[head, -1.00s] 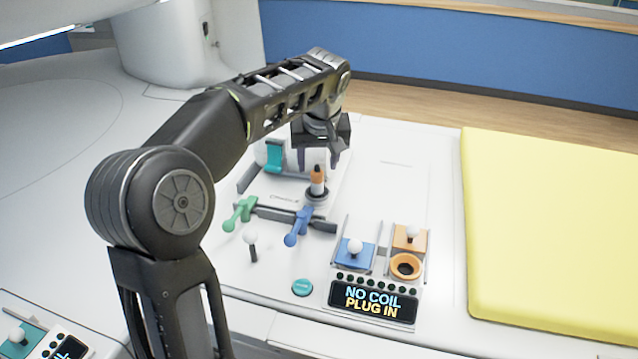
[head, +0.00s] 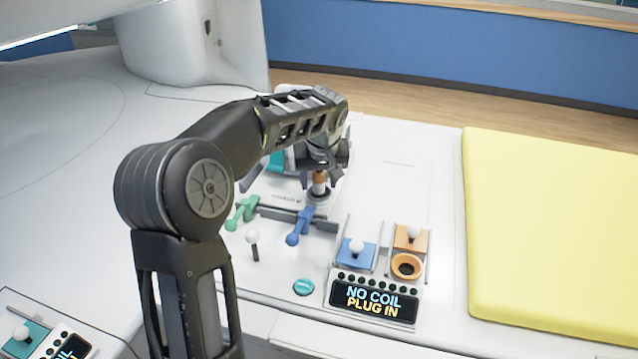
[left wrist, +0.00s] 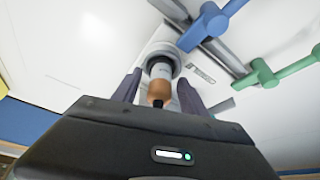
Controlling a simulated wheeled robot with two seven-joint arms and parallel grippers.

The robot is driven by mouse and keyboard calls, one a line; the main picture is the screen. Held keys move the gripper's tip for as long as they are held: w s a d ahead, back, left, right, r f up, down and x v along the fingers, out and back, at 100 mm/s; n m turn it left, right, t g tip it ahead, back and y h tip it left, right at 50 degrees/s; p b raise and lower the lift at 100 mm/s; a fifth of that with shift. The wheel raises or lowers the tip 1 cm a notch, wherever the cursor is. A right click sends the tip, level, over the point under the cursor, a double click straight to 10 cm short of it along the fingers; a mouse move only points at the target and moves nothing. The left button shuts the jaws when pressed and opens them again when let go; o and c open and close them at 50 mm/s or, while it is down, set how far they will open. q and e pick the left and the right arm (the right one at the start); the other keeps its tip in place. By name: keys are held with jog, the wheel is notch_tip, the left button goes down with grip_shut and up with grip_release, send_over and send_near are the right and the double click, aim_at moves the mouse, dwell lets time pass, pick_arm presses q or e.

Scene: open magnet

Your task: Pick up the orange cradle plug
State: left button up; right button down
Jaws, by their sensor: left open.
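The orange cradle plug (head: 319,180) stands upright in a round grey cradle (head: 318,198) on the white table. In the left wrist view the plug (left wrist: 160,88) shows its orange part and a grey part, with the pale cradle ring (left wrist: 162,55) around its far end. My left gripper (head: 322,177) is open, above and around the plug. In the left wrist view its two dark fingers (left wrist: 158,88) stand on either side of the plug, with a gap visible on both sides. My right gripper is not in view.
A blue lever (head: 300,228) and a green lever (head: 241,212) stand close in front of the cradle. A blue slider (head: 356,255), an orange socket (head: 406,266) and a "NO COIL PLUG IN" display (head: 372,302) are nearer. A yellow pad (head: 555,230) lies at right.

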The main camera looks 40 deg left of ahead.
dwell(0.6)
pick_arm(q)
grip_shut()
dwell(0.3)
